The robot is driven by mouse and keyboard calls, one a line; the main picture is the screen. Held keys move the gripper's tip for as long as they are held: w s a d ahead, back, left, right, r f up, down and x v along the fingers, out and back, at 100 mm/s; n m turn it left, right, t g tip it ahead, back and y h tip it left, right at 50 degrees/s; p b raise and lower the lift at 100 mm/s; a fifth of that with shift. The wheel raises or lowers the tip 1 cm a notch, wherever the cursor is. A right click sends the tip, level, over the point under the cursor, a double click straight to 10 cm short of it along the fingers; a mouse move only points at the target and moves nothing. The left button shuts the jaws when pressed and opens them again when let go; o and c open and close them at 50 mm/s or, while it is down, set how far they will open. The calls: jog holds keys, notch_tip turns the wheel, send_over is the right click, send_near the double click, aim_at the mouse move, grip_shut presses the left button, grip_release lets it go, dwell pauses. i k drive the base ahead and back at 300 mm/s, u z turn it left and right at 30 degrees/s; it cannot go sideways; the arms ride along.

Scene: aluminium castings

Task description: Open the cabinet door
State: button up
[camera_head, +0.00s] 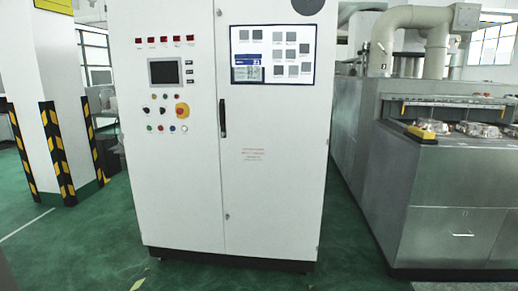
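A tall white control cabinet (180,215) stands upright in the middle of the head view. A vertical seam splits its front into a left panel and a right door (275,200). Both look closed. A dark vertical handle (222,118) sits beside the seam, on the left edge of the right door. The left panel has a small screen (165,72), indicator lights, several buttons and a red knob on yellow (182,110). The right door carries a panel of grey squares (272,54) and small red text. My gripper is not in view.
A grey metal machine (425,195) with shiny castings (478,129) on top stands to the right, with a narrow gap between. A white pillar (45,95) with yellow-black guards stands left. Green floor (90,250) in front of the cabinet looks clear.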

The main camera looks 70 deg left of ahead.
aim_at(274, 148)
jog(key=u, duration=2.3)
jog(key=i, duration=2.35)
jog(key=u, duration=0.55)
